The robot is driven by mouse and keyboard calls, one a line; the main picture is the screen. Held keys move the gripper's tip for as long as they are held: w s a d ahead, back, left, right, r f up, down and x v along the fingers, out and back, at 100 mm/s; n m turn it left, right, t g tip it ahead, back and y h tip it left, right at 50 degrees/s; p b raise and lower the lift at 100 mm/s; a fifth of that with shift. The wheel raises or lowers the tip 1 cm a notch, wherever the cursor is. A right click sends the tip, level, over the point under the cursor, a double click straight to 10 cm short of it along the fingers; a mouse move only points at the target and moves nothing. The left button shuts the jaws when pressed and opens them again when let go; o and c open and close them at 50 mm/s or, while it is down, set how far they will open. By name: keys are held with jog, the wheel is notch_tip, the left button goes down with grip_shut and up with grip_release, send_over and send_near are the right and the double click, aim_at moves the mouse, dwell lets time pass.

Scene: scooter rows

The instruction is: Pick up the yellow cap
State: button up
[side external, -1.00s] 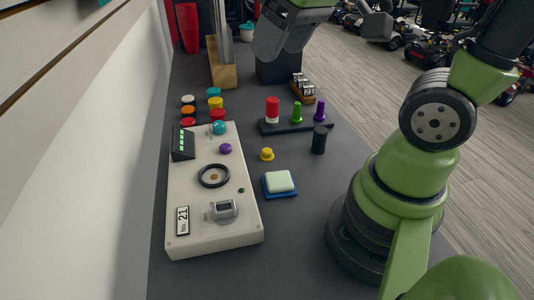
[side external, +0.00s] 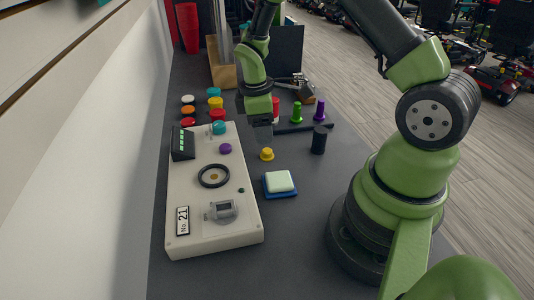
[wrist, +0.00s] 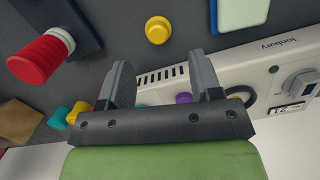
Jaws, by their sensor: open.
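The small yellow cap (side external: 267,154) stands on the dark table, between the white panel and the black cylinder. The yellow cap also shows near the top middle of the wrist view (wrist: 157,31). My gripper (side external: 264,130) is above the table, a little behind the yellow cap in the side view. In the wrist view, my gripper (wrist: 160,78) has its two fingers apart with no object held between them. The cap lies beyond the fingertips and is not touched.
The white panel (side external: 190,220) with a black ring and purple knob lies left of the cap. A pale green block on a blue base (side external: 279,182) sits in front. A black cylinder (side external: 319,140) stands right. Several colored caps (side external: 188,111) are grouped at back left.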

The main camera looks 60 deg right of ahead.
aim_at(267, 150)
jog(key=f, duration=0.6)
jog(key=shift+s+d+f, duration=0.25)
jog(key=shift+d+f, duration=0.05)
jog(key=c, duration=1)
